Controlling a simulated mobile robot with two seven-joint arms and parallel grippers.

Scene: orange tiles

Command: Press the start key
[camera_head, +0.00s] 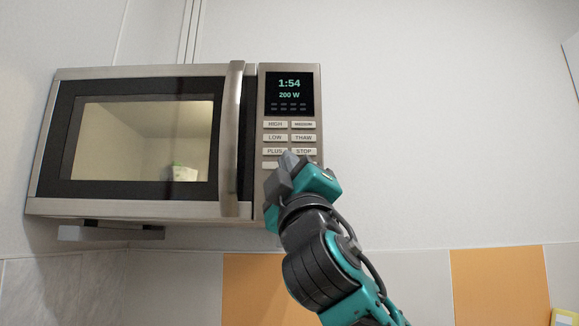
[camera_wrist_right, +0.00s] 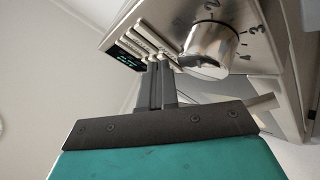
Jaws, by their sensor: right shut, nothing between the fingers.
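A microwave (camera_head: 140,210) hangs on the wall with its door shut. Its key panel (camera_head: 290,118) is right of the door handle, with a lit display (camera_head: 289,93) reading 1:54 and 200 W. HIGH, LOW, THAW, PLUS and STOP keys can be read. Below PLUS, part of another key (camera_head: 269,165) shows, its label not readable; my right gripper (camera_head: 287,160) hides the rest of that row. No START label is legible. In the right wrist view the shut, empty fingertips (camera_wrist_right: 160,63) are at the lower end of the keys (camera_wrist_right: 145,40); contact cannot be told.
A round silver knob (camera_wrist_right: 208,48) with a numbered dial is close beside the fingers in the right wrist view. The vertical door handle (camera_head: 231,140) sticks out left of the panel. A whitish-green item (camera_head: 183,172) is inside the microwave.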

